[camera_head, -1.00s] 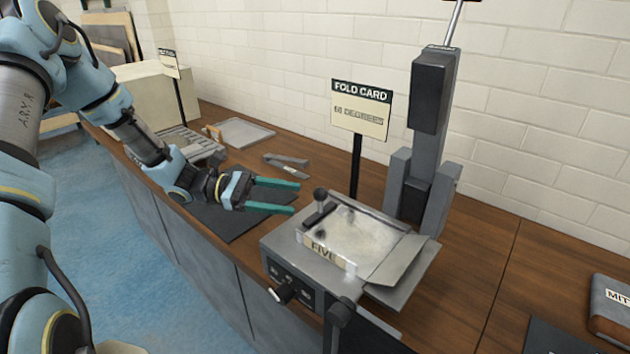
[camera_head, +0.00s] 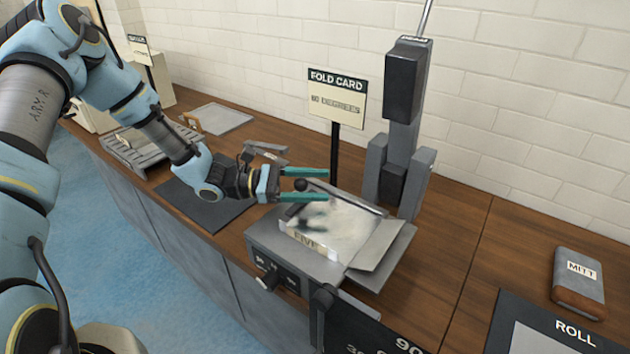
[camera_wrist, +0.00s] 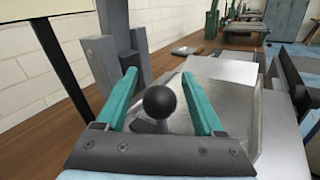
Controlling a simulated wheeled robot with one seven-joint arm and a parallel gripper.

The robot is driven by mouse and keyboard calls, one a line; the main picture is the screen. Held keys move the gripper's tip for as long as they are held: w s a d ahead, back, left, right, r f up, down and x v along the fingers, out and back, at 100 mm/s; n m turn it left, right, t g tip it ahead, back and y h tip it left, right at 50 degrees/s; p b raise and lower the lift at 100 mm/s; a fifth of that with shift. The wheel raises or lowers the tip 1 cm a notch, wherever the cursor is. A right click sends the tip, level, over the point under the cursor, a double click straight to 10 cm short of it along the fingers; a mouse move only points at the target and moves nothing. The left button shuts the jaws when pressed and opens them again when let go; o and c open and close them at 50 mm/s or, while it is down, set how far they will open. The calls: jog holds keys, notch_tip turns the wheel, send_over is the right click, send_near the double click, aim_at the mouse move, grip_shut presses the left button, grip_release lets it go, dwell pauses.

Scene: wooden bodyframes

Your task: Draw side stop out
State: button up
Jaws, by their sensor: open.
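The side stop seems to be the dark bar with a round black knob (camera_head: 301,185) at the left of the folding machine (camera_head: 350,262); I cannot be sure of this. In the wrist view the black ball knob (camera_wrist: 159,101) stands upright between the two green fingers, with clear space on both sides. My gripper (camera_head: 304,185) is open above the left edge of the machine's bed. It also shows open in the wrist view (camera_wrist: 165,100). A pale sheet marked FIVE (camera_head: 309,244) lies on the bed. The knob's lower stem is partly hidden by the gripper.
A FOLD CARD sign (camera_head: 337,97) on a post and a tall grey column (camera_head: 404,130) stand behind the machine. A black knob (camera_head: 268,281) sticks out in front. A dial plate (camera_head: 375,330) hangs at the front.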

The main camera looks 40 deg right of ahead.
jog(key=shift+c, duration=0.4)
grip_shut()
dwell(1.0)
